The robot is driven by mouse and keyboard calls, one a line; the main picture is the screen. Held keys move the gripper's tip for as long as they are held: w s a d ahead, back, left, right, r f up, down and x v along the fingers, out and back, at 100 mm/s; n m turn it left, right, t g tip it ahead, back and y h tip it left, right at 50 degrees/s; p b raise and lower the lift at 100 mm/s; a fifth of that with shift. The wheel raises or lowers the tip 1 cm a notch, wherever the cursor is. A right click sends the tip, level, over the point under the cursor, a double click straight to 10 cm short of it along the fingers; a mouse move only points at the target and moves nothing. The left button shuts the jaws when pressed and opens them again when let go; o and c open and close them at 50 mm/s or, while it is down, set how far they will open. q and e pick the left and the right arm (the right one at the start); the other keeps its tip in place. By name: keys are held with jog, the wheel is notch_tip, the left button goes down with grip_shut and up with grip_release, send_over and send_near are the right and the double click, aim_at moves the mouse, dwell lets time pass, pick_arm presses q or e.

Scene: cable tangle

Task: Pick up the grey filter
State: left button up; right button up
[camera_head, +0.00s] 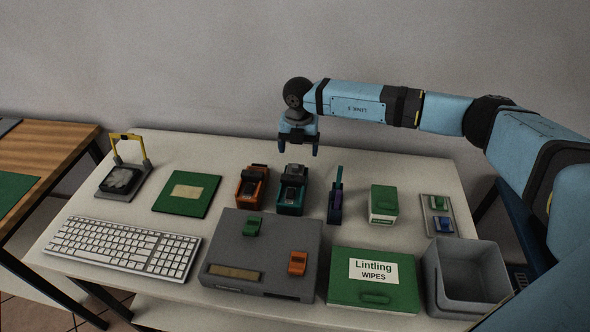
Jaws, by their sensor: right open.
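My right gripper (299,147) is open and empty. It points down in the air above the back of the table, over the area of the teal device (291,196). No part is clearly recognisable as the grey filter. Small grey pieces show on top of the teal device and the orange device (252,188), but I cannot tell whether either is a filter. My left gripper is not in view.
A grey box (225,225) with small green and orange parts on it stands at the front middle.

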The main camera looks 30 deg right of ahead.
aim_at(296, 164)
jog(key=shift+w+a+f+p, duration=0.1)
jog(key=shift+a+f+p, duration=0.1)
jog(key=shift+f, duration=1.4)
jog(key=shift+w+a+f+p, duration=0.1)
jog(key=shift+a+f, duration=0.1)
jog(key=shift+f, duration=1.35)
jog(key=shift+s, duration=0.1)
jog(key=c, duration=1)
